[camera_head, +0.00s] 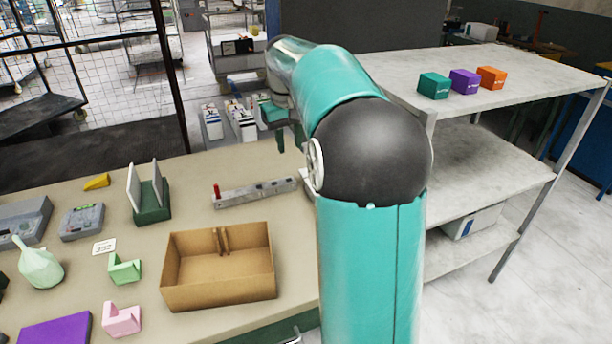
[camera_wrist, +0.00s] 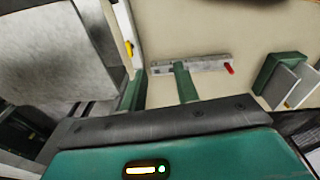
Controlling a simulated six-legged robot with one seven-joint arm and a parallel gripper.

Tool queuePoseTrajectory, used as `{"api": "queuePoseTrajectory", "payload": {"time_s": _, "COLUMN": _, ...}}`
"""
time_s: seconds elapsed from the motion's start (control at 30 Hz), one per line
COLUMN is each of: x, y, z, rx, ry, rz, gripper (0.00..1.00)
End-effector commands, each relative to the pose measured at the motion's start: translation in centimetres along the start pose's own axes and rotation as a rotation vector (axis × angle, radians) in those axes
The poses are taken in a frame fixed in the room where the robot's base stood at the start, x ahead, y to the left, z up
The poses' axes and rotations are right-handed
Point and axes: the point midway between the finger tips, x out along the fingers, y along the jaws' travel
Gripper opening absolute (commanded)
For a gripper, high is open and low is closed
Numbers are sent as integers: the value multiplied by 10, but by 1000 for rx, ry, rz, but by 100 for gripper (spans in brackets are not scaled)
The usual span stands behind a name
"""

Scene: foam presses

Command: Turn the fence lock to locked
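A grey metal bar (camera_head: 255,192), which looks like the fence, lies on the bench behind the cardboard box. A small red lever (camera_head: 217,191) stands upright at its left end and looks like the lock. In the wrist view the bar (camera_wrist: 200,63) runs across beyond my fingers, with the red lever (camera_wrist: 229,68) at its right end, tilted in the picture. My gripper (camera_head: 290,139) hangs above the far side of the bench, its dark green fingers apart. In the wrist view my gripper (camera_wrist: 160,70) is open and empty, with the red lever outside and right of both fingers.
An open cardboard box (camera_head: 218,268) stands in front of the bar. A green holder with upright pale plates (camera_head: 150,195) stands left of the lever. A yellow-and-red part (camera_wrist: 128,48) shows left in the wrist view. My arm hides the bench's right end.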

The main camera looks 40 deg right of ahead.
Motion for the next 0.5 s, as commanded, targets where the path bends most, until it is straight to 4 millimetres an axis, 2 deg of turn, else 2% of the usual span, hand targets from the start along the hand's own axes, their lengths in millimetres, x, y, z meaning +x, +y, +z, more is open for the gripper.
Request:
{"api": "queuePoseTrajectory", "payload": {"time_s": 0.03, "x": 13, "y": 22, "z": -10, "rx": 20, "ry": -21, "rz": -11, "gripper": 31}}
{"api": "queuePoseTrajectory", "payload": {"time_s": 0.2, "x": 41, "y": 76, "z": -26, "rx": 62, "ry": -68, "rz": -42, "gripper": 31}}
{"api": "queuePoseTrajectory", "payload": {"time_s": 0.33, "x": 52, "y": 95, "z": -30, "rx": 76, "ry": -83, "rz": -55, "gripper": 31}}
{"api": "queuePoseTrajectory", "payload": {"time_s": 0.5, "x": 61, "y": 99, "z": -30, "rx": 79, "ry": -87, "rz": -57, "gripper": 31}}
